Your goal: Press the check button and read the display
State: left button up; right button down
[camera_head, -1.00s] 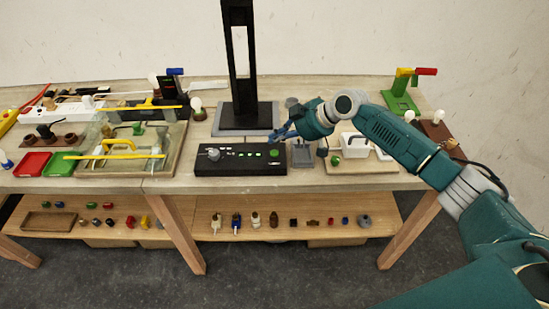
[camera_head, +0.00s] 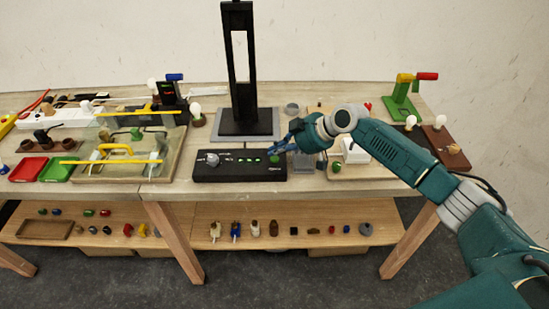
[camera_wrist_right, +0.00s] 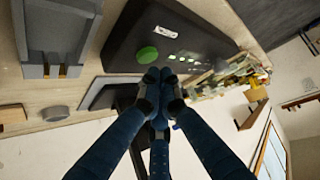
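A black control box (camera_head: 222,169) lies on the table with a knob (camera_head: 212,159), a row of lit green indicators (camera_head: 250,160) and a round green button (camera_head: 274,158) at its right end. The wrist view shows the green button (camera_wrist_right: 147,54) and indicators (camera_wrist_right: 180,59) close to my right gripper (camera_wrist_right: 154,76). Its blue fingertips are together, with nothing visible between them. In the head view my right gripper (camera_head: 282,146) hangs just behind and above the button. Contact cannot be told. A small black device with a glowing readout (camera_head: 168,92) stands at the back. My left gripper is out of view.
A tall black stand (camera_head: 240,65) on a grey base is directly behind the box. A clear-covered board with a yellow handle (camera_head: 115,150) is at left. A white block (camera_head: 354,150) and a green-yellow clamp (camera_head: 402,97) are at right. The lower shelf (camera_head: 190,235) holds small parts.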

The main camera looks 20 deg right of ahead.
aim_at(276, 160)
jog(key=shift+f, duration=0.15)
dwell(0.6)
jog(key=shift+f, duration=0.3)
jog(key=shift+f+b, duration=0.4)
jog(key=shift+b, duration=0.15)
dwell(0.4)
jog(key=shift+r, duration=0.1)
jog(key=shift+r+p, duration=0.65)
jog(key=shift+r, duration=0.05)
jog(key=shift+r, duration=0.1)
notch_tip(276, 160, up, 5)
jog(key=p, duration=0.4)
dwell(0.8)
